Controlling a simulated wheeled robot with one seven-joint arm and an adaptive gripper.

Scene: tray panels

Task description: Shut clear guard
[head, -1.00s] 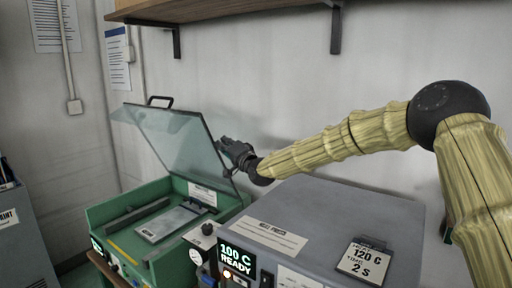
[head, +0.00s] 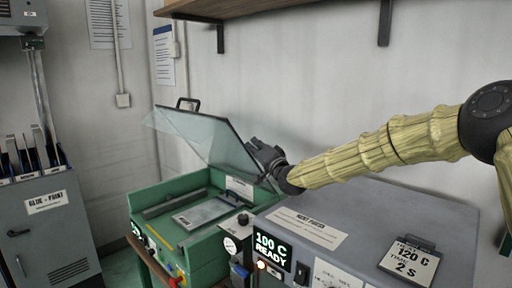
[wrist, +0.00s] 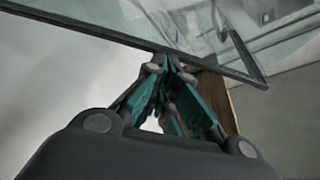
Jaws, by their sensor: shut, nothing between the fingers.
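The clear guard (head: 200,135) is a see-through panel with a dark edge and a black handle (head: 188,103) at its top. It stands raised and tilted over the green tray machine (head: 180,247). My gripper (head: 255,147) is at the right edge of the guard, on the side near the grey machine. In the wrist view my gripper (wrist: 165,62) has its fingertips together at the guard's dark lower edge (wrist: 110,38), seeming to touch it. Nothing shows between the fingers. The contact is partly hidden in the head view.
A grey machine (head: 420,215) reading 100 C READY stands right of the green one, under my arm. A flat plate (head: 205,212) lies in the green tray. A grey cabinet (head: 45,235) is at left. A wooden shelf (head: 290,12) hangs on the wall above.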

